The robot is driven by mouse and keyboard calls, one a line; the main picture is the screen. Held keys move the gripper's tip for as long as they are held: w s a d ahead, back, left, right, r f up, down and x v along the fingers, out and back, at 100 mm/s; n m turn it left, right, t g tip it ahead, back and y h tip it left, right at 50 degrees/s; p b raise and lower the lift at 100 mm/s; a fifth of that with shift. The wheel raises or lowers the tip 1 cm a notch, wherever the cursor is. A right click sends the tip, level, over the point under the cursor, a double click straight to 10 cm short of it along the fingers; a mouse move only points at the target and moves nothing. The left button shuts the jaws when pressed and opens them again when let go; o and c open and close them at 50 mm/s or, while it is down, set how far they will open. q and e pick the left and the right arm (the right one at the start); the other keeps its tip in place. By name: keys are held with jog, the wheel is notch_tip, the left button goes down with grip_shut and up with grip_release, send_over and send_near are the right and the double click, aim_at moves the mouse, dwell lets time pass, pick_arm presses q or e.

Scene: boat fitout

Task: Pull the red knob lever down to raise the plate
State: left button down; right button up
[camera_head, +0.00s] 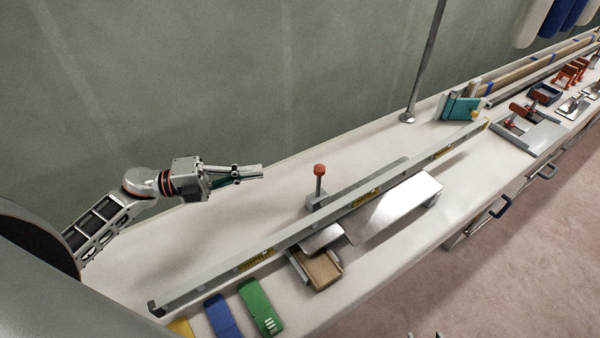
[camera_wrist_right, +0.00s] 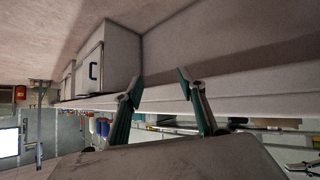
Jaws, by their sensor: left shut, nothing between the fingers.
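The red knob (camera_head: 319,170) tops a thin upright lever on a small grey block (camera_head: 318,200), on the far side of a long grey bar. A flat silver plate (camera_head: 398,208) lies on the near side of the bar; a smaller metal piece (camera_head: 322,238) sits left of it. How lever and plates connect is hidden. My left gripper (camera_head: 261,171) is shut and empty, pointing right, left of the red knob with a gap between. My right gripper (camera_wrist_right: 163,82) shows in the right wrist view with its fingers spread and nothing between them.
The long grey bar (camera_head: 215,277) with yellow marks runs diagonally along the white bench. A wooden-bottomed tray (camera_head: 322,270) and a green item (camera_head: 260,307) lie in front. A metal pole (camera_head: 426,60) stands behind. Bench left of the lever is clear.

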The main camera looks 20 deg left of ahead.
aim_at(319, 182)
pick_arm(q)
notch_tip(319, 182, down, 6)
jog(key=b, duration=0.3)
jog(key=shift+s+f+b, duration=0.15)
jog(key=shift+s+b, duration=0.15)
jog(key=shift+s, duration=0.05)
pick_arm(e)
jog(key=shift+s+a+f, duration=0.1)
jog(key=shift+a+f, duration=0.25)
jog(key=shift+f, duration=0.55)
jog(key=shift+s+a+f, duration=0.1)
jog(key=shift+a+f, duration=0.2)
jog(key=shift+f, duration=0.55)
pick_arm(q)
jog(key=shift+d, duration=0.2)
